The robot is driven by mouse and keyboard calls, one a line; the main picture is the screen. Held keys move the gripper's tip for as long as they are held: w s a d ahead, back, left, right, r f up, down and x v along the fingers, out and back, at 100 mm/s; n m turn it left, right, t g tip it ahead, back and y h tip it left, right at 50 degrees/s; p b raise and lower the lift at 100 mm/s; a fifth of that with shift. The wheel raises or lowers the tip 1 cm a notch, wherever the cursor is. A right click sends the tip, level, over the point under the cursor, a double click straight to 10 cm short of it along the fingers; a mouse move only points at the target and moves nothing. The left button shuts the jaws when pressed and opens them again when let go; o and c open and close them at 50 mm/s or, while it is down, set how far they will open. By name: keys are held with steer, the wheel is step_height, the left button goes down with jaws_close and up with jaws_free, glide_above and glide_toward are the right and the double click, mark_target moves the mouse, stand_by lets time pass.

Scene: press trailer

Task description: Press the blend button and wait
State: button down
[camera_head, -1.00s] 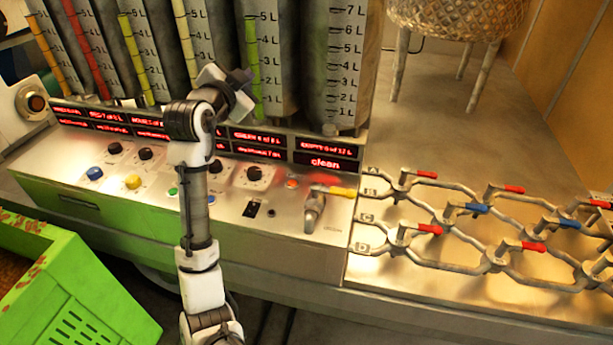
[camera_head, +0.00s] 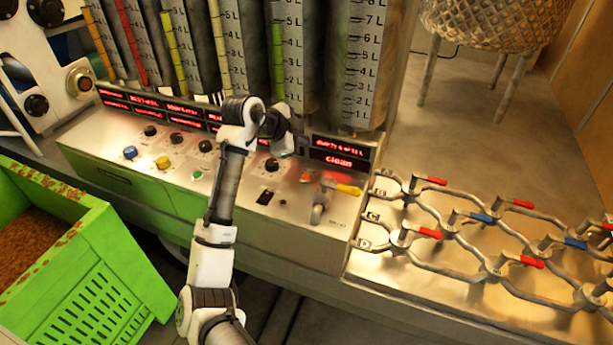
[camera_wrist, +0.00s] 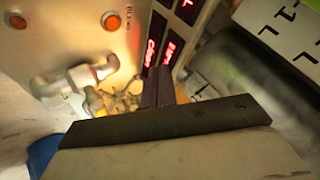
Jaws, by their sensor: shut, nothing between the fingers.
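The blend button is a round orange button (camera_wrist: 112,20) with a "BLEND" label beside it in the wrist view, on the metal panel at the top. In the head view an orange-red button (camera_head: 305,178) sits on the panel below the "clean" display. My gripper (camera_wrist: 160,84) is shut and empty, pointing over the panel near the red displays, apart from the button. In the head view its dark end (camera_head: 292,141) is above the panel, up and left of the orange-red button. The fingertips are hard to make out there.
A yellow-handled valve (camera_head: 322,200) stands just right of the button. Black, blue and yellow knobs (camera_head: 130,153) line the panel's left. Marked tanks (camera_head: 350,70) rise behind. Pipes with red and blue handles (camera_head: 430,233) lie right. A green crate (camera_head: 90,270) stands lower left.

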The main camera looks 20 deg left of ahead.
mark_target(303, 178)
steer(key=shift+f+b, duration=2.7)
steer(key=shift+f, duration=1.65)
steer(key=shift+f+b, duration=0.45)
steer(key=shift+f+b, duration=0.4)
steer(key=shift+r+p, duration=0.45)
steer(key=shift+r, duration=0.35)
steer(key=shift+r+p, duration=1.45)
steer(key=shift+r, duration=1.1)
